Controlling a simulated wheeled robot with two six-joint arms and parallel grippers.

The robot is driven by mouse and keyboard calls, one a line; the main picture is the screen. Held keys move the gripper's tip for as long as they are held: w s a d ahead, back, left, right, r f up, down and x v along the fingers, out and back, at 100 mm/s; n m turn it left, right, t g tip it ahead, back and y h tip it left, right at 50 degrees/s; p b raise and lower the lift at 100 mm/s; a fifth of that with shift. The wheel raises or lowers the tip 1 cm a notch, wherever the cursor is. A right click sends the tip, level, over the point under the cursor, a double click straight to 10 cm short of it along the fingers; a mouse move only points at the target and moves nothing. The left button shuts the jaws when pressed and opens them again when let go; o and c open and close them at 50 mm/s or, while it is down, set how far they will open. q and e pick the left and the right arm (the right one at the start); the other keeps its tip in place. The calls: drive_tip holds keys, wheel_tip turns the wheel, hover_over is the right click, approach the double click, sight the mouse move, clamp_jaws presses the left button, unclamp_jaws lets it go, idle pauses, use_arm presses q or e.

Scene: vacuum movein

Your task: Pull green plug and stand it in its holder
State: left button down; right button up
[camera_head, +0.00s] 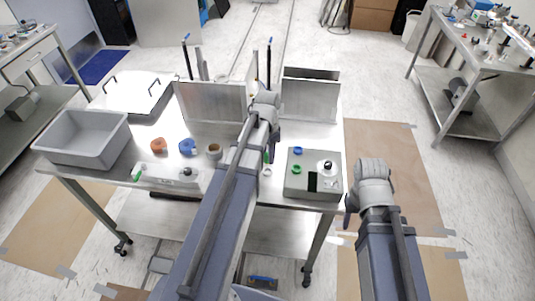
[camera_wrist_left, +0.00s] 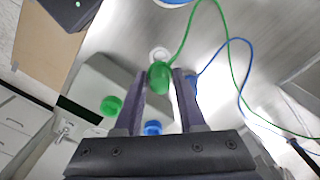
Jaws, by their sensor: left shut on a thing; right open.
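The green plug (camera_wrist_left: 158,77) is held between the fingertips of my left gripper (camera_wrist_left: 158,84). A green cable runs from it. In the head view the green plug (camera_head: 267,157) shows below my left gripper (camera_head: 270,148), left of the grey box (camera_head: 310,188). A small white round holder (camera_head: 267,172) sits on the table beside the box; it also shows just past the plug in the wrist view (camera_wrist_left: 158,53). I cannot tell whether plug and holder touch. The box top has green (camera_head: 296,169) and blue (camera_head: 298,151) round parts. My right gripper (camera_head: 350,212) is empty, right of the table.
A grey bin (camera_head: 84,138) stands at the table's left. Orange (camera_head: 157,145), blue (camera_head: 188,147) and brown (camera_head: 214,151) rolls and a pale tray (camera_head: 172,177) lie between. Upright metal panels (camera_head: 310,101) stand behind. A blue cable (camera_wrist_left: 240,75) lies near the green one.

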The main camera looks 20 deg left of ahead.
use_arm(q)
drive_tip(key=shift+f+b, duration=1.35)
drive_tip(key=shift+f, duration=0.15)
drive_tip(key=shift+f+b, duration=0.5)
drive_tip(key=shift+f, duration=0.05)
idle(0.4)
drive_tip(key=shift+f+b, duration=0.3)
drive_tip(key=shift+f+b, duration=0.45)
drive_tip(key=shift+b, duration=0.05)
idle(0.3)
idle(0.4)
unclamp_jaws()
idle(0.5)
drive_tip(key=shift+r, duration=0.1)
drive_tip(key=shift+r+p, duration=2.45)
drive_tip(key=shift+p, duration=0.1)
